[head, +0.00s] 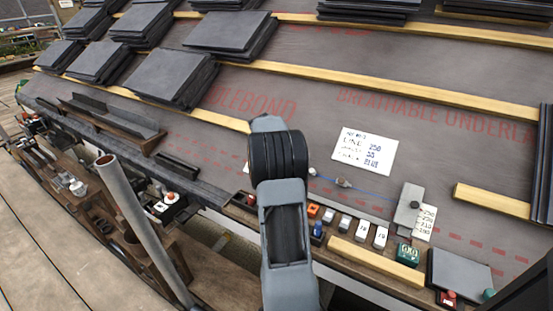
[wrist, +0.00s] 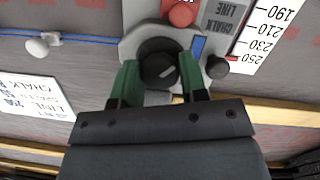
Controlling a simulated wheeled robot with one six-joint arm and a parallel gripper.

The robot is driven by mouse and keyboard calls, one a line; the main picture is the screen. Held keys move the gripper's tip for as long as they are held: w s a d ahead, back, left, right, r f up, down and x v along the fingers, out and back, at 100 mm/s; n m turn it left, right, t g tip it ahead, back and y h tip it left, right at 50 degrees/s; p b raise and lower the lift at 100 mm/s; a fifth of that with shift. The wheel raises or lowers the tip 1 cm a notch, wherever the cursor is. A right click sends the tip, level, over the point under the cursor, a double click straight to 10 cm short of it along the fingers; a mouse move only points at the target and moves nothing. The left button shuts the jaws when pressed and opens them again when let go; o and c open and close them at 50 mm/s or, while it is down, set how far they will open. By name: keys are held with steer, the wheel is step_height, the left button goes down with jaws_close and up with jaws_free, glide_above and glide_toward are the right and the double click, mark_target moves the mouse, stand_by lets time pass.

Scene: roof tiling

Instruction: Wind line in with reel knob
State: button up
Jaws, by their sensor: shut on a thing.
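The reel (wrist: 135,45) is a grey unit with a dark round drum and a dark "CHALK LINE" label, seen in the wrist view. My gripper (wrist: 158,80) has its two green fingers shut on the black reel knob (wrist: 158,67), one finger on each side. A blue line (wrist: 85,41) leaves the reel to the left and carries a small white piece (wrist: 38,47). There the blue line (head: 375,193) runs right toward a grey plate (head: 408,213) with a dark knob.
A red button (wrist: 182,15), a second black knob (wrist: 217,67) and a number scale (wrist: 262,35) are close by the fingers. A note card (head: 365,151) lies upslope. Wooden battens (head: 390,85) and slate stacks (head: 172,78) cover the roof. Several small blocks (head: 362,230) line the lower edge.

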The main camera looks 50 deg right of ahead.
steer(key=shift+m, duration=0.7)
steer(key=o, duration=0.9)
steer(key=p+v, duration=0.4)
steer(key=v, duration=0.9)
steer(key=shift+s+r, duration=0.15)
steer(key=shift+r, duration=0.25)
